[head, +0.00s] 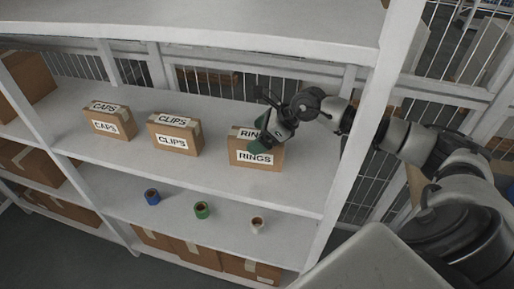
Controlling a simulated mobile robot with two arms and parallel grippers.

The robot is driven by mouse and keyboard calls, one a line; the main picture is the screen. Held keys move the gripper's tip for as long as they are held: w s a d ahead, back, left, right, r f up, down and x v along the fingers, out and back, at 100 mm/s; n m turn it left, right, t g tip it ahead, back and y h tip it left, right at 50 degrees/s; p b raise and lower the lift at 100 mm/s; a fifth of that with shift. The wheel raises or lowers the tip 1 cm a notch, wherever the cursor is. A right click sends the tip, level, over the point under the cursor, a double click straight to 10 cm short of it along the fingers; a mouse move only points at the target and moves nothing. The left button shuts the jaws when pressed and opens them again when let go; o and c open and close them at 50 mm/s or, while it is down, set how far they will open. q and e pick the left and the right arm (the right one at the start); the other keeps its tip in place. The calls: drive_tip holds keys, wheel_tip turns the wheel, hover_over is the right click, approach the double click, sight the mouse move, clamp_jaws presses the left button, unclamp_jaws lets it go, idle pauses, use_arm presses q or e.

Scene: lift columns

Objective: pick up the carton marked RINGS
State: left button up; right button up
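The carton marked RINGS (255,158) is a brown box with white labels on its front and top. It stands upright on the white shelf (200,176), to the right of the other two cartons. My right gripper (260,142) comes in from the right and is at the carton's top right. It covers part of the top label. Whether its fingers touch or grip the carton cannot be told. My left gripper is not in view.
Cartons marked CLIPS (174,136) and CAPS (109,121) stand to the left on the same shelf. A white upright (352,170) and an upper shelf (220,22) bound the space.

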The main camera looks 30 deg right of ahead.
drive_tip(key=c, duration=1.5)
drive_tip(key=shift+r, duration=0.2)
